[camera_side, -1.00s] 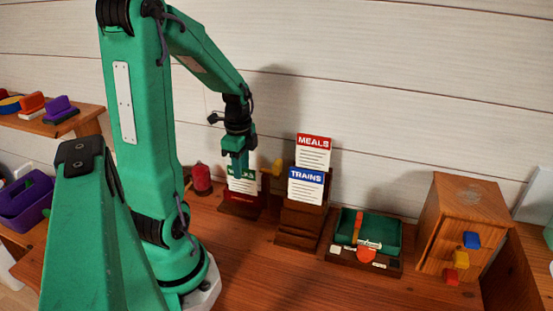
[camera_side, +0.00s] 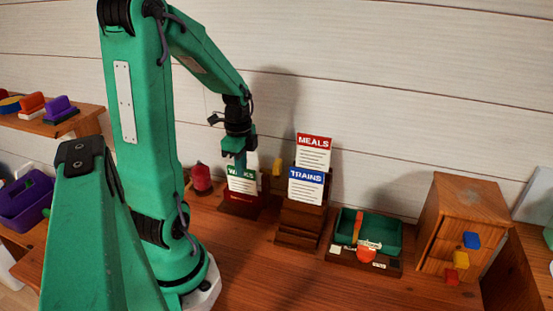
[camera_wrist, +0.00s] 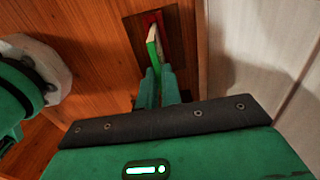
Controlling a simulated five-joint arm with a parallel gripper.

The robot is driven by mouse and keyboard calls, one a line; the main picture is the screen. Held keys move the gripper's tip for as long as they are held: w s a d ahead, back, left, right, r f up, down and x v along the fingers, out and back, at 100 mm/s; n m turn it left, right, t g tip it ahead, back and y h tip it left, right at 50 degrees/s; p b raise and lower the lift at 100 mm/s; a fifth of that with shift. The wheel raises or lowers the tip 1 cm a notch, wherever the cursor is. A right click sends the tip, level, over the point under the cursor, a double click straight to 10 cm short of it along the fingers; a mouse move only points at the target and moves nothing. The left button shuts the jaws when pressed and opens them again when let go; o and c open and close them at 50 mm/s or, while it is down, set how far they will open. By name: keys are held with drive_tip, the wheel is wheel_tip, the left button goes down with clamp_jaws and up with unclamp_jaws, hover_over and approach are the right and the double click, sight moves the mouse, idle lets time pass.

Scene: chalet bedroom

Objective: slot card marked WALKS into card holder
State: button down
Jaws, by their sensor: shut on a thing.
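The WALKS card (camera_side: 242,184) is white with a green header. It stands upright at a small dark wooden stand with a red front (camera_side: 238,208), left of the card holder. My gripper (camera_side: 240,164) is shut on its top edge and hides the middle of the word. In the wrist view the card (camera_wrist: 153,48) shows edge-on beyond the fingertips, over the dark stand (camera_wrist: 179,45). I cannot tell whether its lower edge is clear of the stand. The tiered wooden card holder (camera_side: 298,237) bears the MEALS card (camera_side: 313,150) behind the TRAINS card (camera_side: 306,186).
A green-lined tray (camera_side: 385,233) with small items lies right of the holder. A wooden drawer box (camera_side: 455,215) with coloured knobs stands farther right. A red cylinder (camera_side: 201,178) and a yellow thing (camera_side: 277,167) are near my gripper. The table front is bare.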

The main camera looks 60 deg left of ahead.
wheel_tip(320, 180, up, 28)
idle(0.9)
idle(0.6)
drive_tip(key=w+d+f, duration=0.3)
drive_tip(key=d+f, duration=0.1)
drive_tip(key=d, duration=0.3)
drive_tip(key=w+d+f, duration=0.3)
drive_tip(key=d+f, duration=0.1)
drive_tip(key=d, duration=0.4)
drive_tip(key=s+d+f, duration=0.2)
drive_tip(key=d+f, duration=0.2)
drive_tip(key=d, duration=0.3)
drive_tip(key=s+d+f, duration=0.3)
drive_tip(key=d+f, duration=0.2)
drive_tip(key=d, duration=0.2)
drive_tip(key=shift+d, duration=0.35)
drive_tip(key=shift+w+a, duration=0.1)
